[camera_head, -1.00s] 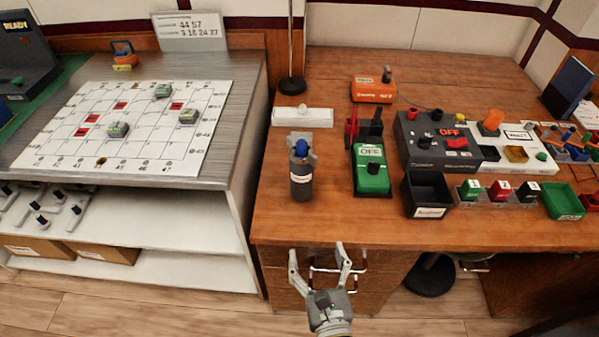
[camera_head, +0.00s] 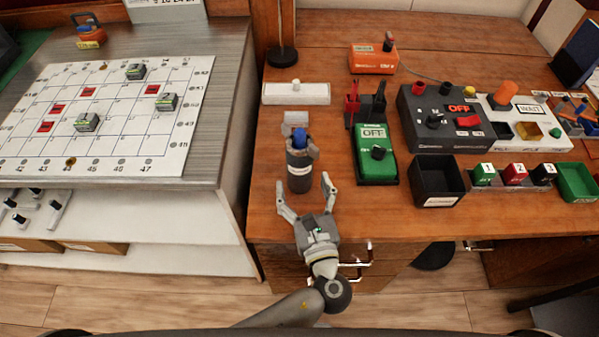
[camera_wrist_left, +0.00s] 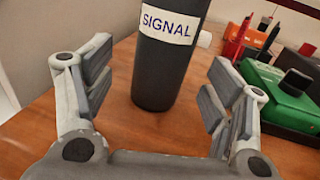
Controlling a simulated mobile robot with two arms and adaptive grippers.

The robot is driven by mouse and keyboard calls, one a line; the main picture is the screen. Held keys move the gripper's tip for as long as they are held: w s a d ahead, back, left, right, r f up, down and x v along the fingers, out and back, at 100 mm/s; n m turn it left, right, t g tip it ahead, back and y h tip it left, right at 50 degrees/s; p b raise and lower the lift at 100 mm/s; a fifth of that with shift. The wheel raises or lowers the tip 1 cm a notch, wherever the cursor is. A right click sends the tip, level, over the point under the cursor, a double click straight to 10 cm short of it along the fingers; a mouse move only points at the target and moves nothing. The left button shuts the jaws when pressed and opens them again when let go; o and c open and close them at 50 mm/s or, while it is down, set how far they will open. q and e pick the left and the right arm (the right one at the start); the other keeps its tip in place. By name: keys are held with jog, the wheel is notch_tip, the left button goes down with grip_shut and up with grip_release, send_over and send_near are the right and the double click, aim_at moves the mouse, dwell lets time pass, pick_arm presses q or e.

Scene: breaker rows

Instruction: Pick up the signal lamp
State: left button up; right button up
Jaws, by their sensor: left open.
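The signal lamp (camera_head: 299,178) is a dark upright cylinder with a blue top and a white label, standing on the wooden desk near its front edge. In the left wrist view the lamp (camera_wrist_left: 165,70) shows its "SIGNAL" label, and its top is cut off. My left gripper (camera_head: 304,187) is open just in front of the lamp. In the left wrist view the fingers of the left gripper (camera_wrist_left: 158,88) lie left and right of the lamp with a gap on each side, not gripping it. My right gripper is not in view.
To the lamp's right is a green box marked OFF (camera_head: 370,164), with a black open bin (camera_head: 437,180) beyond. A white block (camera_head: 296,93) and a lamp stand (camera_head: 283,57) are behind. A white grid board (camera_head: 110,150) lies on the left counter, across a gap.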

aim_at(303, 182)
pick_arm(q)
jog(key=b+x, duration=0.2)
jog(key=x, duration=0.2)
jog(key=shift+w+d, duration=0.1)
jog(key=shift+w, duration=0.55)
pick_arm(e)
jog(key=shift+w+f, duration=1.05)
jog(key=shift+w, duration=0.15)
pick_arm(q)
jog(key=shift+c, duration=0.2)
jog(key=c, duration=1.5)
jog(key=shift+r, duration=0.15)
jog(key=shift+c, duration=0.7)
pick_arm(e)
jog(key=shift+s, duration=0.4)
pick_arm(q)
jog(key=shift+r, duration=0.1)
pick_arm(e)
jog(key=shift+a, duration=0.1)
